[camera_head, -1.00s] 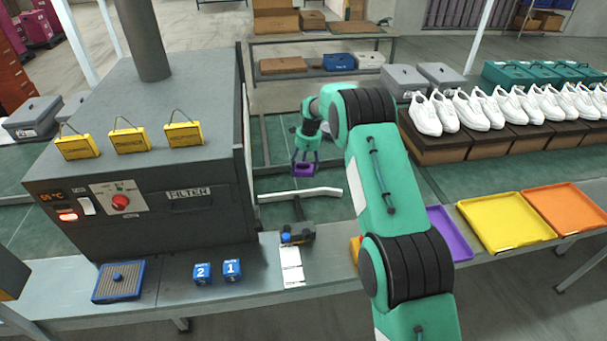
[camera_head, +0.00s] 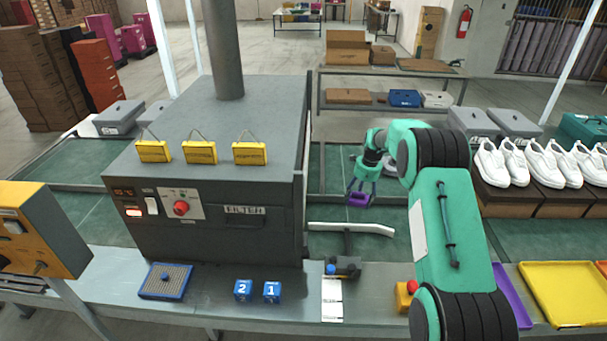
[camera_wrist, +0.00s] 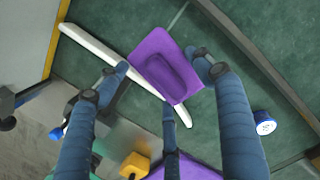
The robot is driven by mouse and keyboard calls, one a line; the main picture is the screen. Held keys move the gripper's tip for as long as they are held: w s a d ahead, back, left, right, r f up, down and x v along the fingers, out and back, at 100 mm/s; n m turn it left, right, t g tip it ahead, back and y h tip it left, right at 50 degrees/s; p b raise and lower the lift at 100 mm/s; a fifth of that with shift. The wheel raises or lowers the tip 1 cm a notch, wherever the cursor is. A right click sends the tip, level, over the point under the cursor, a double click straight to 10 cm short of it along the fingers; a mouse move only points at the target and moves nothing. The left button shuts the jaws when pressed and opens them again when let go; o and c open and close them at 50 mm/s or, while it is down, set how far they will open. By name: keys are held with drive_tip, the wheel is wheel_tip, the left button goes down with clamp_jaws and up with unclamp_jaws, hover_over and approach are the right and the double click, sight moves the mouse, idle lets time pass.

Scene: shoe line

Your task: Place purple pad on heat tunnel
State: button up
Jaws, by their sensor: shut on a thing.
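The purple pad (camera_head: 358,199) is held by my gripper (camera_head: 361,188) in the air over the green conveyor, right of the heat tunnel. In the wrist view the purple pad (camera_wrist: 170,66) sits between the fingertips of my gripper (camera_wrist: 162,75), with a raised oblong part on its face. The heat tunnel (camera_head: 225,166) is a large dark grey box with a grey top, a chimney, a red knob and a small lit display. Its top (camera_head: 262,122) lies higher than the bench and is bare in its middle.
Yellow hanging signs (camera_head: 200,152) stand along the tunnel's front top edge. The chimney (camera_head: 222,50) rises from its top. A white curved rail (camera_head: 352,228) lies below my gripper. White shoes (camera_head: 535,163) on boxes line the right. Blue numbered cubes (camera_head: 243,290) sit on the front bench.

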drive_tip(key=s+a+r+n+p, duration=0.2)
drive_tip(key=a+r+p, duration=0.4)
drive_tip(key=r, duration=0.4)
drive_tip(key=s+a+r+n+p, duration=0.2)
drive_tip(key=a+r+p, duration=0.2)
drive_tip(key=r+p, duration=0.5)
drive_tip(key=s+a+r+n+p, duration=0.15)
drive_tip(key=a+r+p, duration=0.35)
drive_tip(key=r, duration=0.7)
drive_tip(key=a+r+m+p, duration=0.1)
drive_tip(key=a+r, duration=0.2)
drive_tip(key=a, duration=0.4)
drive_tip(key=a+r+m+p, duration=0.1)
drive_tip(key=a+r, duration=0.3)
drive_tip(key=a, duration=0.4)
drive_tip(key=a+r+m+p, duration=0.1)
drive_tip(key=a+r+p, duration=0.1)
drive_tip(key=a+r, duration=0.2)
drive_tip(key=shift+w+a+r, duration=0.1)
drive_tip(key=shift+w+a, duration=0.05)
drive_tip(key=shift+a, duration=0.75)
drive_tip(key=shift+w+a, duration=0.1)
drive_tip(key=shift+a, duration=0.75)
drive_tip(key=shift+f, duration=2.5)
drive_tip(key=shift+f+p, duration=0.65)
drive_tip(key=shift+f, duration=1.85)
drive_tip(key=shift+f, duration=0.1)
